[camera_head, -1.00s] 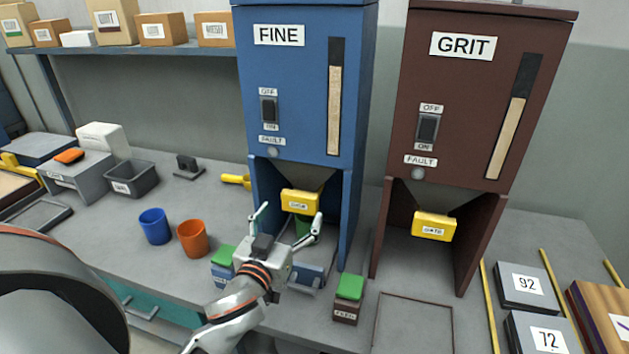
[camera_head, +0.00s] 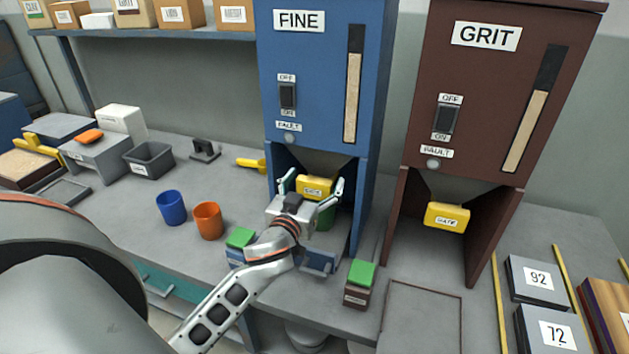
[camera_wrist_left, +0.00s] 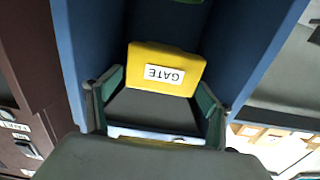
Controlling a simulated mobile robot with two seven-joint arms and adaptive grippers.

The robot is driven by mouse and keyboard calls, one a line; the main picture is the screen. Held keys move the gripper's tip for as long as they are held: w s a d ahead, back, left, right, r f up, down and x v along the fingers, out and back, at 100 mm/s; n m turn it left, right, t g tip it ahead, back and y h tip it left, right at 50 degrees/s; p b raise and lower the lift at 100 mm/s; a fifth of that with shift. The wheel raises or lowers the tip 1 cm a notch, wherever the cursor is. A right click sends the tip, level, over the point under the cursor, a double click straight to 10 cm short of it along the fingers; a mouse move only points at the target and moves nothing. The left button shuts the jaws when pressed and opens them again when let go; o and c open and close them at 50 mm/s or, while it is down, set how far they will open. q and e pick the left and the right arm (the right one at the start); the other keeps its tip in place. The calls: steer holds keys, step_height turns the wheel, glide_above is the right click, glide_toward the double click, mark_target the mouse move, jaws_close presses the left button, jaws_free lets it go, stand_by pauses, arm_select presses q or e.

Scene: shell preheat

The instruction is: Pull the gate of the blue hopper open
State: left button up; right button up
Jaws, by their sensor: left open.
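The blue hopper (camera_head: 322,80) labelled FINE stands at the back middle. Its yellow gate (camera_head: 314,188), marked GATE, sits under the chute between the hopper's side walls. My left gripper (camera_head: 312,184) is open, with one finger on each side of the gate in the head view. In the left wrist view the gate (camera_wrist_left: 165,69) lies just beyond and between the open fingertips (camera_wrist_left: 158,88). I cannot tell whether the fingers touch it. A green container under the gate is partly hidden behind the gripper. My right gripper is not in view.
The brown GRIT hopper (camera_head: 490,90) with its own yellow gate (camera_head: 447,216) stands to the right. A green-topped block (camera_head: 359,283) stands in front between the hoppers. Blue (camera_head: 171,207) and orange (camera_head: 208,220) cups stand to the left.

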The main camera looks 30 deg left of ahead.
mark_target(313, 185)
arm_select(q)
steer(key=c, duration=1.6)
steer(key=shift+s+d+f, duration=0.1)
steer(key=shift+s+d, duration=0.05)
steer(key=shift+s, duration=0.25)
steer(key=shift+c, duration=0.2)
steer(key=v, duration=0.4)
steer(key=shift+w, duration=0.1)
